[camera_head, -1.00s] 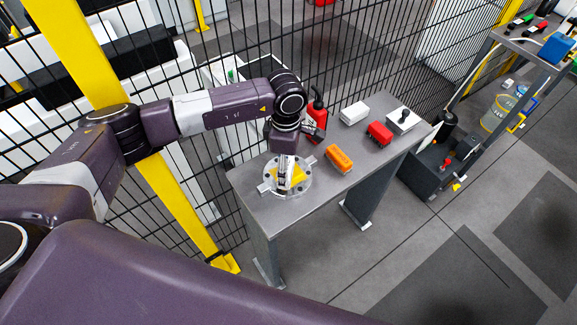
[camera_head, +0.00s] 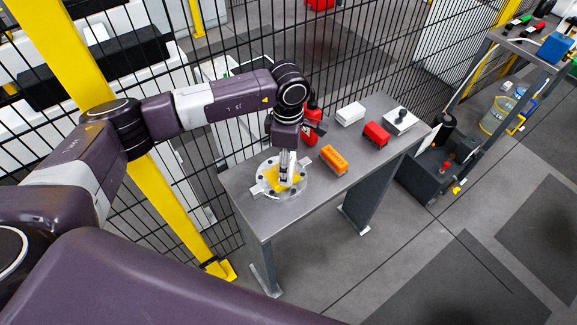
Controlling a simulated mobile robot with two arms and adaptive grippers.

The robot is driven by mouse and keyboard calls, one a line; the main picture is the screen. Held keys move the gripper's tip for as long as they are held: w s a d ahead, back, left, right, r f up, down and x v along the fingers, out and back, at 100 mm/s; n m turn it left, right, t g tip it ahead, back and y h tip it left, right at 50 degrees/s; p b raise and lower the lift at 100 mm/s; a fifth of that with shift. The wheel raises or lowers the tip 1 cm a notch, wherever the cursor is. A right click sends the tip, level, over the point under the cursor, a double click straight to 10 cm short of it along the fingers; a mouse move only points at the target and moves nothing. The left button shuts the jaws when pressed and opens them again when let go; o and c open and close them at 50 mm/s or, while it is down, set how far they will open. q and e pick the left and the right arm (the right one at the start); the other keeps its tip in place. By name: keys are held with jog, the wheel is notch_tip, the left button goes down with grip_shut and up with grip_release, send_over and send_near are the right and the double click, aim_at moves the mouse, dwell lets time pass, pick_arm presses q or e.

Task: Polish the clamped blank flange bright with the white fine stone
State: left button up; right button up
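The blank flange (camera_head: 266,171) is a round grey disc with dark holes around its rim, lying flat at the near left end of the grey bench. A yellow patch (camera_head: 274,180) shows at its middle. The white stone (camera_head: 350,114) lies apart on the bench, farther back and to the right. My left gripper (camera_head: 286,178) points down over the flange, its pale fingers in front of the yellow patch. I cannot tell whether it touches the disc or whether anything is between the fingers. My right gripper is not in view.
An orange block (camera_head: 334,159), a red block (camera_head: 376,135) and a grey plate with a dark knob (camera_head: 400,120) stand along the bench (camera_head: 310,195). A red bottle (camera_head: 309,130) stands behind my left wrist. Black mesh fencing runs behind the bench.

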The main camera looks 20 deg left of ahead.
pick_arm(q)
jog(key=shift+w+d+f, duration=0.1)
jog(key=shift+w+d, duration=0.1)
jog(key=shift+w, duration=0.1)
jog(key=shift+w+d+r+p, duration=0.1)
jog(key=shift+w+r+p, duration=0.1)
jog(key=shift+r, duration=0.4)
jog(key=shift+w+d+r+p, duration=0.1)
jog(key=shift+w+r+p, duration=0.1)
jog(key=shift+r, duration=0.4)
jog(key=shift+s+r, duration=0.1)
jog(key=shift+r, duration=0.3)
jog(key=shift+s+a+r+p, duration=0.1)
jog(key=shift+s+r+p, duration=0.15)
jog(key=shift+r, duration=0.2)
jog(key=shift+s+a+r+p, duration=0.1)
jog(key=shift+r+p, duration=0.1)
jog(key=shift+r, duration=0.25)
jog(key=shift+w+r, duration=0.1)
jog(key=shift+r, duration=0.6)
jog(key=shift+w+d+r+p, duration=0.1)
jog(key=shift+r+p, duration=0.45)
jog(key=shift+r, duration=0.4)
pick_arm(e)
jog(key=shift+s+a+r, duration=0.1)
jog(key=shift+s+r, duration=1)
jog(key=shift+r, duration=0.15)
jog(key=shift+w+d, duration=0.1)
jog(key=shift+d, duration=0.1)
